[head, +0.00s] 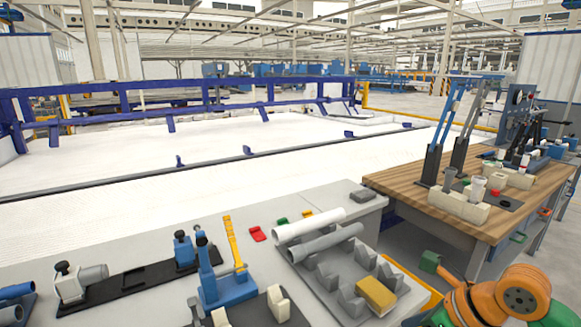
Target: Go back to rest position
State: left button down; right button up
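No gripper of mine can be made out in the head view. A light pipe (310,225) and a greyer pipe (325,243) lie side by side across the far end of a grey rack (322,297). The rack has several upright grey supports and a yellow block (376,294) near its front right. An orange and green jointed part (522,291) comes in at the lower right corner. I cannot tell whether it belongs to my arm, and no fingertips show on it.
A black fixture plate (133,276) with clamps lies on the grey table at left. A blue stand (228,290) is beside the rack. Small red (257,234) and green pieces lie behind. A wooden table (415,180) with fixtures stands at right.

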jog(key=s+a+r+m+t+y, duration=0.1)
jog(key=a+r+m+t+y, duration=0.45)
jog(key=a+r+y, duration=0.9)
jog(key=w+d+f+m+t+h, duration=0.2)
jog(key=d+m+t+h, duration=0.35)
jog(key=m, duration=0.55)
jog(key=w+d+f+m+t+h, duration=0.25)
jog(key=m+t+h, duration=0.35)
jog(key=m+h, duration=0.3)
jog(key=s+d+f+m+g+h, duration=0.1)
jog(key=d+f+m+g+h, duration=0.25)
jog(key=f+m, duration=0.3)
jog(key=s+d+f+m+g+h, duration=0.25)
jog(key=d+f+m, duration=0.2)
jog(key=f, duration=0.25)
jog(key=s+a+f+m+g+y, duration=0.1)
jog(key=s+a+f+m+g, duration=0.1)
jog(key=s+f+g, duration=0.55)
jog(key=s+a+f+m+g, duration=0.2)
jog(key=s+f+m+g, duration=0.15)
jog(key=s+f, duration=0.55)
jog(key=s+f+n+g, duration=0.1)
jog(key=s+f+g, duration=0.15)
jog(key=f, duration=1.25)
jog(key=s+d+f, duration=0.2)
jog(key=s+f, duration=0.9)
jog(key=s, duration=0.2)
jog(key=shift+s+f+g, duration=0.2)
jog(key=shift+s+g, duration=0.15)
